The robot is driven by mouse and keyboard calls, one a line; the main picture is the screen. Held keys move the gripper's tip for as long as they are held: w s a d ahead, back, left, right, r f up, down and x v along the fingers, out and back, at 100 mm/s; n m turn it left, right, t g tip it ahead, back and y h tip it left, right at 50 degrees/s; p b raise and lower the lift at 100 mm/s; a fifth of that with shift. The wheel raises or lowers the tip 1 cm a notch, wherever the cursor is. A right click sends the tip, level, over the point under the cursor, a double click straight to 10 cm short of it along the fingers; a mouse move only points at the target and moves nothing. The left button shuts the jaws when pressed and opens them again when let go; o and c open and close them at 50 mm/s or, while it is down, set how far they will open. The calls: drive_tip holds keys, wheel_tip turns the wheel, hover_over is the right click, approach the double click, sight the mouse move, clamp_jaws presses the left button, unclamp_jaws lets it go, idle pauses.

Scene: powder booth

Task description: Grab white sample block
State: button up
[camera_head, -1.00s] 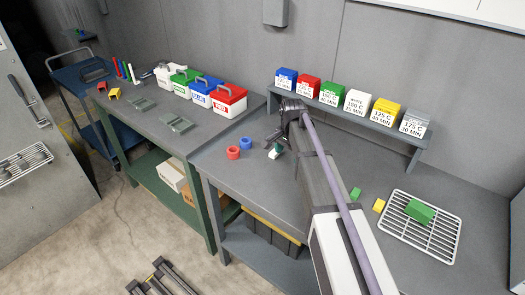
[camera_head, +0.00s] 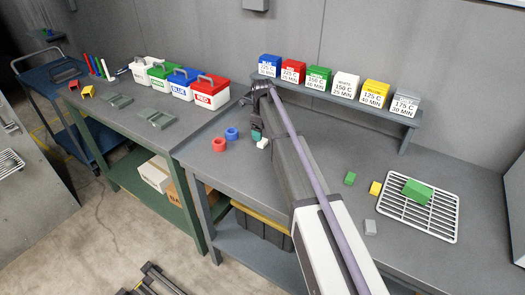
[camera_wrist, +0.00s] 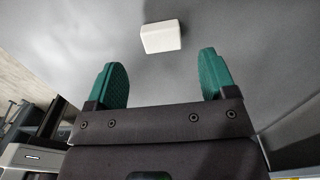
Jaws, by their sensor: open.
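The white sample block (camera_head: 262,143) lies on the grey bench, just in front of my gripper (camera_head: 256,134) in the head view. In the wrist view the white block (camera_wrist: 161,37) sits beyond the fingertips, roughly centred between them. My gripper (camera_wrist: 161,74) has green fingers spread wide, with nothing between them. The block appears apart from both fingers. My arm hides part of the bench behind it in the head view.
Green (camera_head: 350,178), yellow (camera_head: 375,188) and grey (camera_head: 370,227) blocks lie right of my arm, near a wire rack (camera_head: 440,224). A shelf with labelled boxes (camera_head: 346,86) stands behind.

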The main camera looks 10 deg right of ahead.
sight(263, 143)
drive_tip(key=f+b, duration=0.5)
drive_tip(key=shift+w+a+f, duration=0.1)
drive_tip(key=shift+w+f, duration=0.1)
drive_tip(key=shift+r, duration=0.25)
drive_tip(key=c, duration=1)
